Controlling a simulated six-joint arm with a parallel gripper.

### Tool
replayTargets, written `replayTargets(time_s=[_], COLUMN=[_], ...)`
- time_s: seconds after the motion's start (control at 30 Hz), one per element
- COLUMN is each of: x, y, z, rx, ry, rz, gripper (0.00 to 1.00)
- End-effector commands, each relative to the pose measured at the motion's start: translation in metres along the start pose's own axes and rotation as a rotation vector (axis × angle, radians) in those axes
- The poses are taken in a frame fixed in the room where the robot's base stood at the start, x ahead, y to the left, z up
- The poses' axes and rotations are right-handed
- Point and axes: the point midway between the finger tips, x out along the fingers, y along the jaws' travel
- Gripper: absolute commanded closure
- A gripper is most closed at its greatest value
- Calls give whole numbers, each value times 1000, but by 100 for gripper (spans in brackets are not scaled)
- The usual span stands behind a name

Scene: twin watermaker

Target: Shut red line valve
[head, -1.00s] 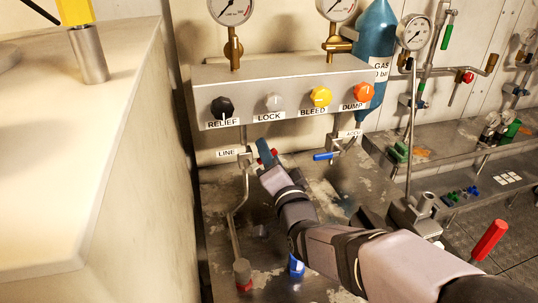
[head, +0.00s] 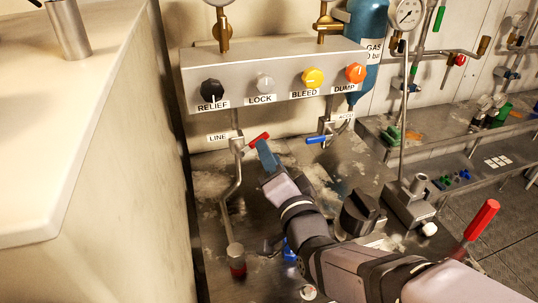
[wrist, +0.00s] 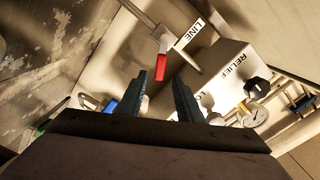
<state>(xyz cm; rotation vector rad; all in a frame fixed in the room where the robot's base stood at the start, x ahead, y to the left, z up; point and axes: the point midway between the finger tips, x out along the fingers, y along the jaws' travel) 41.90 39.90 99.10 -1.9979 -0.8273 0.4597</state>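The red line valve lever (head: 258,141) sticks out to the right and slightly up from its valve body (head: 237,145), next to the LINE label (head: 217,137) under the panel. In the wrist view the red lever (wrist: 161,68) lies ahead of the left fingertip, close to it; I cannot tell whether they touch. My gripper (head: 266,155) is just below and right of the lever's end in the head view. In the wrist view my gripper (wrist: 167,90) has its two fingers apart with nothing between them.
A blue lever (head: 316,139) stands to the right, by another valve. Above is the panel with RELIEF (head: 212,90), LOCK (head: 265,83), BLEED (head: 313,78) and DUMP (head: 355,73) knobs. A pipe (head: 230,195) runs down to the bench left of my arm.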

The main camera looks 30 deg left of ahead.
Motion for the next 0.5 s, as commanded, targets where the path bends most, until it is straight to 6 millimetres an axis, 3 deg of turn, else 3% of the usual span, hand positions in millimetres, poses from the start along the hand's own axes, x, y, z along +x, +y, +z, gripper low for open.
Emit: replayTargets(time_s=[0.1,0.23,0.37,0.5], x=[0,0,0,-2], y=[0,-3,-18,-51], z=[0,0,1,7], rx=[0,0,0,-1], ry=[0,-3,-17,-54], rz=[0,-2,-11,-30], gripper=[70,100,100,100])
